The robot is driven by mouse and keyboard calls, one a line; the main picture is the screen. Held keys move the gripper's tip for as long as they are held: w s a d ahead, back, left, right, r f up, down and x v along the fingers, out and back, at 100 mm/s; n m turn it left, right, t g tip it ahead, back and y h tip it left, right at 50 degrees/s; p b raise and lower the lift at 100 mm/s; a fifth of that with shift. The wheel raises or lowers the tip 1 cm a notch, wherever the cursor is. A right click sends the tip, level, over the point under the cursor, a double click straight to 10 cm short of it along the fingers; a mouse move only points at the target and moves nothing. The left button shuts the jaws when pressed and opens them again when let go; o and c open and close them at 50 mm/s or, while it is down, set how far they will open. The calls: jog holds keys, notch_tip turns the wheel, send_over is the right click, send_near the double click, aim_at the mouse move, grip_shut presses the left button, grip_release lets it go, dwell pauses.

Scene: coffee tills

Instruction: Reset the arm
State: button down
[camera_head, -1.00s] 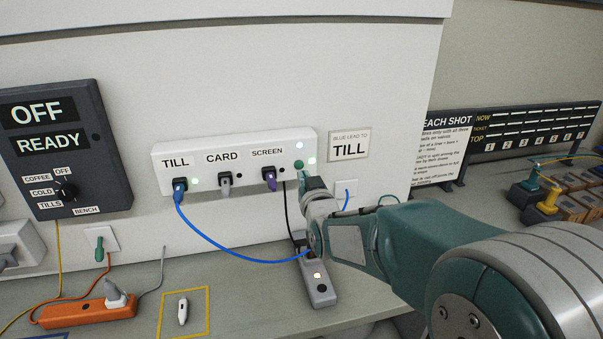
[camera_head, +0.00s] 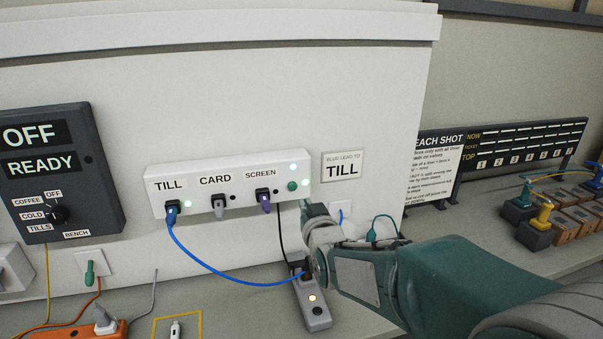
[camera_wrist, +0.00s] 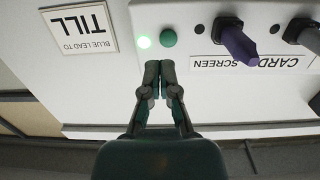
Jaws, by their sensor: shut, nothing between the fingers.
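My gripper (camera_head: 306,206) is in front of the wall, just below the right end of the white socket box (camera_head: 230,168). The wrist view is upside down. The green button (camera_head: 292,185) also shows in the head view, clear of the fingers. My arm reaches in from the lower right.
A blue lead (camera_head: 215,268) runs from the TILL socket to a grey power strip (camera_head: 312,305) on the counter. A dark panel (camera_head: 50,170) reads OFF and READY. An orange strip (camera_head: 75,332) sits lower left. Joystick-like blocks (camera_head: 535,228) stand at right.

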jog(key=s+d+f+m+g+h, duration=0.1)
jog(key=s+d+g, duration=0.2)
jog(key=s, duration=0.7)
jog(key=s+d+f+m+g+h, duration=0.1)
jog(key=s+d+f+g+h, duration=0.1)
jog(key=s+d+g, duration=0.2)
jog(key=s+d+f+m+g+h, duration=0.1)
jog(key=s+d+g, duration=0.3)
jog(key=s, duration=1.3)
jog(key=d+f, duration=0.1)
jog(key=d, duration=0.3)
